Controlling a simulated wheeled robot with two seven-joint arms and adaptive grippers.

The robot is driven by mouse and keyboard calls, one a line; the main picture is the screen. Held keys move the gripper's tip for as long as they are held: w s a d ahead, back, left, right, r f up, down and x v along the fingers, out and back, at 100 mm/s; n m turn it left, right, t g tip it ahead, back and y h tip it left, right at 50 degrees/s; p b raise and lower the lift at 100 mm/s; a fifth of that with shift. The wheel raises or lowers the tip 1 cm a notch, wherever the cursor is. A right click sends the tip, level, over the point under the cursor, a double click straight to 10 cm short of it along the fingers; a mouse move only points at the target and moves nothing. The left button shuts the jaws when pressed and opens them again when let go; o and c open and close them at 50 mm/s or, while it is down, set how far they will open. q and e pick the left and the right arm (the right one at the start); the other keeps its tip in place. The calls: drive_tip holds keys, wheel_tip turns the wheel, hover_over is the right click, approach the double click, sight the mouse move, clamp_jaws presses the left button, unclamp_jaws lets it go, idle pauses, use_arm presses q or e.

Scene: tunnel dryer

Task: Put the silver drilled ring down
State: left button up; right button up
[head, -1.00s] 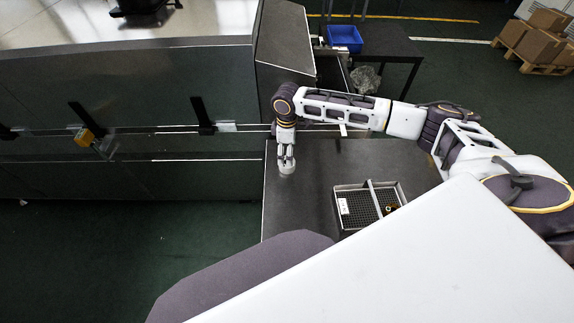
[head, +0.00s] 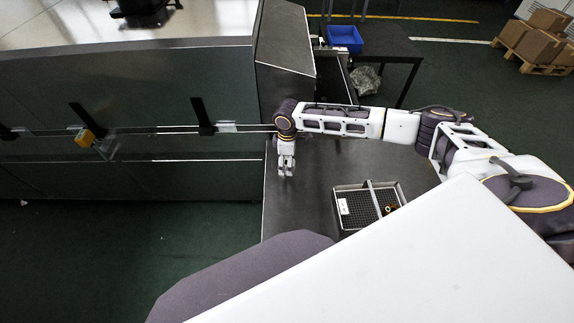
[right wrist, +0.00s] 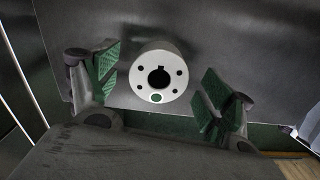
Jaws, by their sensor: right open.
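The silver drilled ring (right wrist: 142,82) shows in the right wrist view, with a dark keyed bore and several small holes. A green spot shows at its lower edge. It is on the dark grey tabletop (right wrist: 225,45), its face toward the camera. My right gripper (head: 285,172) is open above the table's left part in the head view. Its two green-padded fingers stand either side of the ring, with a visible gap on each side. In the head view I cannot tell the ring from the gripper. My left gripper is not in view.
A divided tray (head: 341,222) with dark mesh and a small brass-coloured piece stands right of the gripper, on the same table. The dryer's metal wall (head: 190,90) lies left. A blue bin (head: 345,38) stands behind. Bare tabletop lies between gripper and tray.

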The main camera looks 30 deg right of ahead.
drive_tip(key=shift+f, duration=0.9)
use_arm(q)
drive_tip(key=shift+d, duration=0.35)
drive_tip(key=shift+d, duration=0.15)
use_arm(e)
drive_tip(key=c, duration=0.6)
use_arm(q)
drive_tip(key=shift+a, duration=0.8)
use_arm(e)
drive_tip(key=c, duration=0.7)
